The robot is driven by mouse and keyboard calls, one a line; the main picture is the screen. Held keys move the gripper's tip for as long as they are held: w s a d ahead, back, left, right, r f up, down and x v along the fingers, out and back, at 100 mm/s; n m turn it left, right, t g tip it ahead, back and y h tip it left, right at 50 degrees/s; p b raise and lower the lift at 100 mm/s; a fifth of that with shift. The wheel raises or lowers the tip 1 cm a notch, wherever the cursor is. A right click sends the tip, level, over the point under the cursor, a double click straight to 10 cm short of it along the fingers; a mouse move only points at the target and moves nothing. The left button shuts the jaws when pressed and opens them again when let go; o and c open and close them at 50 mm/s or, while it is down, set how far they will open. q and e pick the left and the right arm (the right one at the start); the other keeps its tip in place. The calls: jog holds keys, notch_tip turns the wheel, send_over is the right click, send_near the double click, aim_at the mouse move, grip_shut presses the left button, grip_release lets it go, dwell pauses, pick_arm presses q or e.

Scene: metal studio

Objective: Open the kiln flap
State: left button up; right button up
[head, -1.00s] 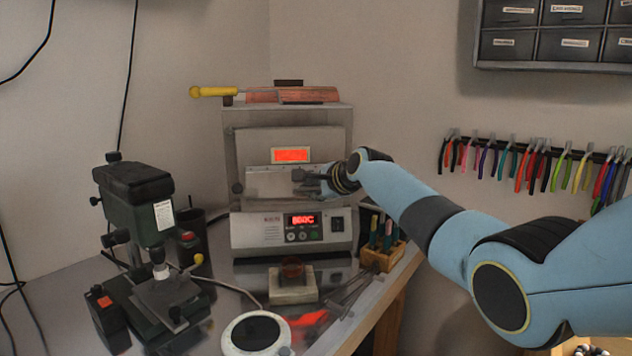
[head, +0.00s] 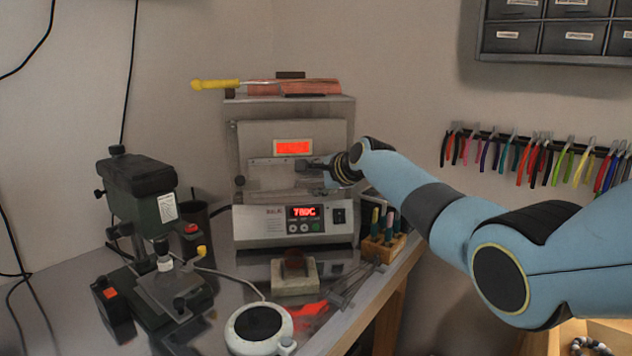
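The kiln (head: 240,135) is a grey metal box at the back of the bench, with a control panel (head: 270,225) below and a red-lit display. Its front flap (head: 270,176) is a pale metal plate under a glowing orange window (head: 292,147). Whether the flap stands slightly ajar is unclear. My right gripper (head: 308,166) reaches in from the right and lies across the right part of the flap front. Its fingers are small and dark here, so contact and finger opening cannot be made out. My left gripper is out of view.
A drill press (head: 140,190) stands left of the kiln. A block (head: 294,279) and a round white device (head: 258,328) are in front. A wooden tool holder (head: 383,246) is at the right. A yellow-handled tool (head: 215,84) lies on top.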

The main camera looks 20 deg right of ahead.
jog(key=v, duration=1.2)
jog(key=shift+f, duration=0.1)
